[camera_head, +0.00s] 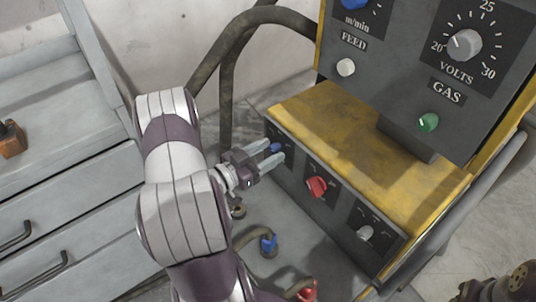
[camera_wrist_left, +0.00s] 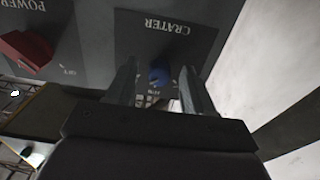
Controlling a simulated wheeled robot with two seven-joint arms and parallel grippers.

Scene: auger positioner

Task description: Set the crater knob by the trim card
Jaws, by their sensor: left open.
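The crater knob (camera_head: 276,147) is small and blue, at the left end of the lower dark panel under the yellow ledge. In the left wrist view the blue knob (camera_wrist_left: 159,76) shows under the upside-down word CRATER. My left gripper (camera_head: 273,151) is open, with one finger on each side of the knob. In the wrist view a gap shows between the knob and each finger; whether the fingertips reach the panel is hard to tell. The knob's pointer and most of its scale are hidden or too dark to read. I cannot make out a trim card.
A red POWER knob (camera_head: 316,187) and a grey knob (camera_head: 365,232) share the lower panel. Blue (camera_head: 268,246) and red plugs sit below. A grey drawer cabinet (camera_head: 60,225) stands left.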

